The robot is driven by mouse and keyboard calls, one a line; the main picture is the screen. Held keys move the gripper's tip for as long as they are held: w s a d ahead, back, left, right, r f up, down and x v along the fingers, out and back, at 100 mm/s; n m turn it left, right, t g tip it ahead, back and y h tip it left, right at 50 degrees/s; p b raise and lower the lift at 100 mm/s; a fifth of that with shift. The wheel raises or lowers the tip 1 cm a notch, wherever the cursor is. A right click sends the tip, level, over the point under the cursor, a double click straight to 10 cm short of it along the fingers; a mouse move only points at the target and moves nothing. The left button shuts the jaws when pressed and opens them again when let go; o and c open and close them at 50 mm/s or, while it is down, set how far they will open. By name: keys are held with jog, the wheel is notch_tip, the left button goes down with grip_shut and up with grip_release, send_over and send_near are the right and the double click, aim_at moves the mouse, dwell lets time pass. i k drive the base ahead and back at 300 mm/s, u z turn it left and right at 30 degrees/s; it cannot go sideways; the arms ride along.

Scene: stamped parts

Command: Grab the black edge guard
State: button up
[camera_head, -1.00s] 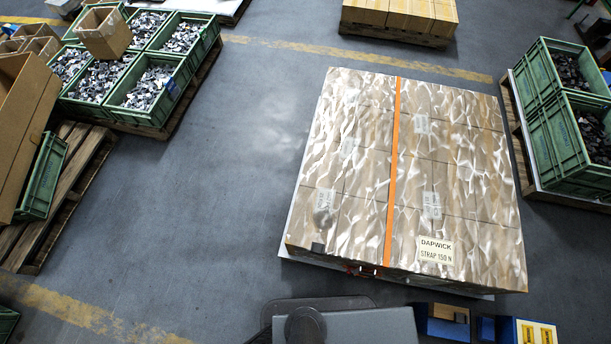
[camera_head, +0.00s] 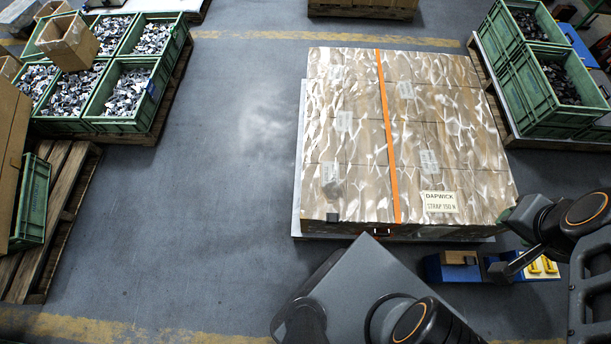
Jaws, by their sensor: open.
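A small black piece (camera_head: 332,217), which looks like the black edge guard, sits on the front top edge of the wrapped carton stack (camera_head: 455,150), left of the orange strap (camera_head: 388,140). It is too small to make out its shape. My gripper (camera_head: 503,268) is at the lower right, at the end of my dark arm, in front of the stack's right corner and over the blue holders. It is well to the right of the black piece and apart from it. Its fingers are small and dark here; it is open, and I see nothing held.
Blue holders, one (camera_head: 532,268) with yellow pieces and one (camera_head: 450,265) with a brown block, stand below the stack's front. Green crates of metal parts (camera_head: 120,124) stand left, more crates (camera_head: 552,121) right. The grey floor (camera_head: 215,200) left of the stack is clear.

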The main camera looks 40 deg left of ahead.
aim_at(334, 219)
jog(key=u, duration=2.6)
jog(key=k, duration=0.35)
jog(key=z, duration=2.8)
jog(key=k, duration=1.35)
jog(key=u, duration=1.85)
jog(key=i, duration=0.5)
